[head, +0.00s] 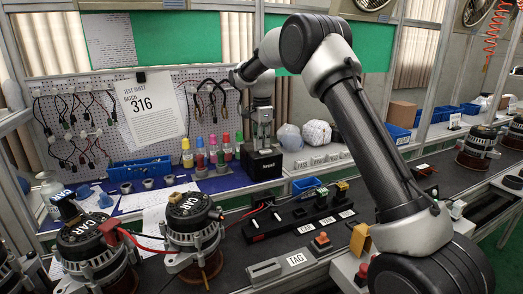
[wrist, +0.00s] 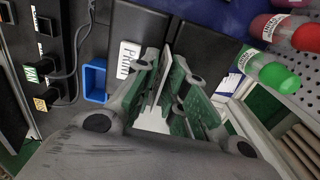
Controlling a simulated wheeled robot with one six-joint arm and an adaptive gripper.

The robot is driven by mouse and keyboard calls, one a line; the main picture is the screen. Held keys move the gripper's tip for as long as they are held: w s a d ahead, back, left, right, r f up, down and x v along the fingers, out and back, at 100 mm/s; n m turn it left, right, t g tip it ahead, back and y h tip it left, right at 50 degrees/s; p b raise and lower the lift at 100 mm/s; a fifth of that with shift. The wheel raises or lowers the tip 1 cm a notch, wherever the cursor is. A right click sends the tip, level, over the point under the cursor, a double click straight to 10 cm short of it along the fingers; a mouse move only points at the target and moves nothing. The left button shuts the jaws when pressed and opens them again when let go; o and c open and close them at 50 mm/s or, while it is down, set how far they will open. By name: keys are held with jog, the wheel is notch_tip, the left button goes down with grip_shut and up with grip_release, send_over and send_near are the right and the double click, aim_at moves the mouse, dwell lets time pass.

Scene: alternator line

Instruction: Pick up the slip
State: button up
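The slip (wrist: 157,112) shows in the wrist view as a narrow white strip between my gripper's two fingers. In the head view I cannot make it out separately from the fingers. My gripper (head: 262,145) points down just above the black printer (head: 262,164) on the bench. In the wrist view my gripper (wrist: 167,62) has its fingertips apart, one on each side of the slip, with a gap between them. I see no clear contact of the fingers with the slip. The printer's white PRINT label (wrist: 138,55) shows beside the fingers. The slip's lower end is partly hidden.
Coloured bottles (head: 212,150) stand close left of the printer. A blue tray (head: 306,187) lies to its right front, by a black fixture (head: 290,218) with cables. A pegboard (head: 140,120) with hanging harnesses stands behind. Alternators (head: 192,225) stand at the front left.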

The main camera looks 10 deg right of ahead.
jog(key=shift+c, duration=0.2)
grip_shut()
